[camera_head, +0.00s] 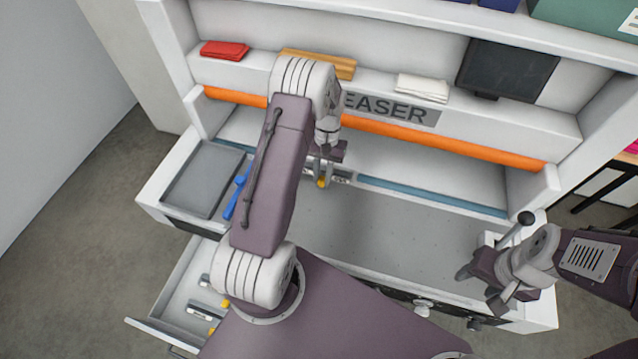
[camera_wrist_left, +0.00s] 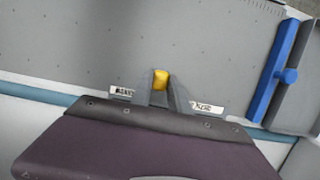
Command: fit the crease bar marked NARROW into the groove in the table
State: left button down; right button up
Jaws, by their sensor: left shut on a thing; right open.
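My left gripper (camera_head: 324,172) is shut on the yellow knob (camera_wrist_left: 161,80) of a crease bar (camera_head: 341,178). The bar has pale labels at both ends in the left wrist view (camera_wrist_left: 207,108); its middle is hidden by my fingers, and I cannot read the wording surely. The bar is at the teal strip (camera_head: 430,197) along the back of the grey table (camera_head: 400,240), roughly in line with it. I cannot tell whether it touches or sits in a groove. My right gripper (camera_head: 480,280) is open and empty at the table's right front corner.
An open drawer (camera_head: 168,312) at lower left holds several bars with yellow knobs. A grey tray (camera_head: 203,182) and a blue-handled tool (camera_head: 236,196) lie at the table's left. A black-knobbed lever (camera_head: 516,230) stands by my right gripper. An orange roller (camera_head: 440,140) spans the back. The table's middle is clear.

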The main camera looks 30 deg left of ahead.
pick_arm(q)
jog(key=shift+w+a+f, duration=0.15)
jog(key=shift+w+f, duration=0.15)
jog(key=shift+w, duration=0.25)
jog(key=shift+w+a+f+b, duration=0.1)
jog(key=shift+w+a+b, duration=0.1)
jog(key=shift+w+b, duration=0.45)
jog(key=shift+w+a+f+b, duration=0.15)
jog(key=shift+w+f+b, duration=0.2)
jog(key=shift+w, duration=0.3)
jog(key=shift+w+a+f+b, duration=0.15)
jog(key=shift+w+f+b, duration=0.2)
jog(key=shift+w, duration=0.25)
jog(key=shift+f, duration=0.55)
jog(key=shift+s+f+b, duration=0.1)
jog(key=shift+f+b, duration=0.05)
jog(key=shift+b, duration=0.2)
jog(key=shift+f, duration=0.2)
